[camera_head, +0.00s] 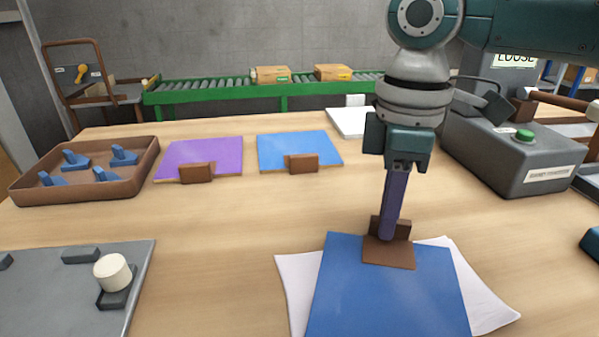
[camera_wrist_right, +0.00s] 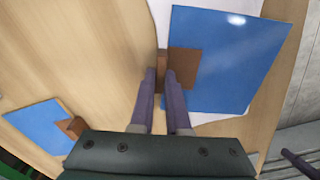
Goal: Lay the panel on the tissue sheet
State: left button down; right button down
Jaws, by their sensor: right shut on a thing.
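A blue panel (camera_head: 385,295) with a brown plate and upright brown tab lies flat over the white tissue sheet (camera_head: 298,285). The sheet's edges show at the left and right, turned at an angle to the panel. My right gripper (camera_head: 387,237) points down and is shut on the panel's brown tab (camera_head: 404,228). In the right wrist view, the fingers (camera_wrist_right: 162,75) close around the tab, with the blue panel (camera_wrist_right: 225,60) beside them and tissue sheet (camera_wrist_right: 210,118) showing at its edge. I cannot tell whether the panel touches the sheet. My left gripper is out of view.
A purple panel (camera_head: 203,154) and another blue panel (camera_head: 297,148) lie farther back. A brown tray (camera_head: 85,188) with blue pieces stands left. A grey plate (camera_head: 60,290) with a white cylinder is front left. A grey machine (camera_head: 515,150) with a green button stands right. The table's middle is clear.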

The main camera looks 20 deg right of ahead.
jog(key=shift+f, duration=0.15)
jog(key=shift+f, duration=0.15)
jog(key=c, duration=1.3)
grip_release()
jog(key=o, duration=0.4)
notch_tip(320, 180, up, 13)
jog(key=p, duration=0.3)
jog(key=shift+f, duration=0.15)
